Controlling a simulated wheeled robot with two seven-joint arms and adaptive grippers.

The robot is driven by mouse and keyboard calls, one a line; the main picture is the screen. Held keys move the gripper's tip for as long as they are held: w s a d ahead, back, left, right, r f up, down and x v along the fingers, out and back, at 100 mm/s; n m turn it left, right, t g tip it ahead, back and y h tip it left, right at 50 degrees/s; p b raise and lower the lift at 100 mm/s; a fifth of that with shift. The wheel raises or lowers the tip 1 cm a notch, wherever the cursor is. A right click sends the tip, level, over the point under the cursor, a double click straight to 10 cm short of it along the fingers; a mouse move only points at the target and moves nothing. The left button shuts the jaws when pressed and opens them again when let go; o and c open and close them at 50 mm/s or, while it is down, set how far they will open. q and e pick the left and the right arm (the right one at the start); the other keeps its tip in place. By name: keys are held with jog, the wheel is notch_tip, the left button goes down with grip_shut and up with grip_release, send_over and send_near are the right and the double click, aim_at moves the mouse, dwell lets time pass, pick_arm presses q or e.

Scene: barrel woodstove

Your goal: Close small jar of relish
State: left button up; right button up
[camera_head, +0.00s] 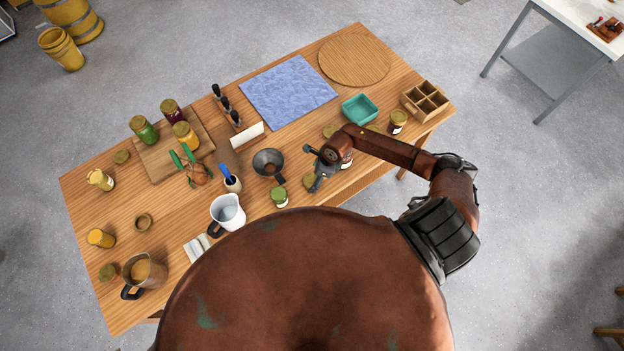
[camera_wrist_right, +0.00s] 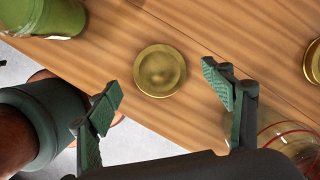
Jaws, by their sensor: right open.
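A small glass jar with green contents (camera_head: 280,197), which looks like the relish, stands near the table's front edge. Its side also shows at the upper left of the right wrist view (camera_wrist_right: 50,17); its mouth is not clear there. A round gold lid (camera_wrist_right: 160,70) lies flat on the wood, right of the green jar; in the head view the lid (camera_head: 309,180) is partly beside my gripper. My right gripper (camera_head: 318,172) is open and empty above the lid, with its fingers (camera_wrist_right: 162,84) spread on either side of it in the wrist view. My left gripper is not in view.
Another glass jar (camera_wrist_right: 292,145) stands close beside the right finger. A dark funnel (camera_head: 268,163) and a white jug (camera_head: 228,212) stand left of my gripper. A teal tray (camera_head: 360,109) and a divided wooden box (camera_head: 425,101) are behind it. The table's front edge is close.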

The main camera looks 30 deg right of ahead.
jog(key=shift+x, duration=1)
jog(key=shift+c, duration=0.4)
jog(key=c, duration=0.8)
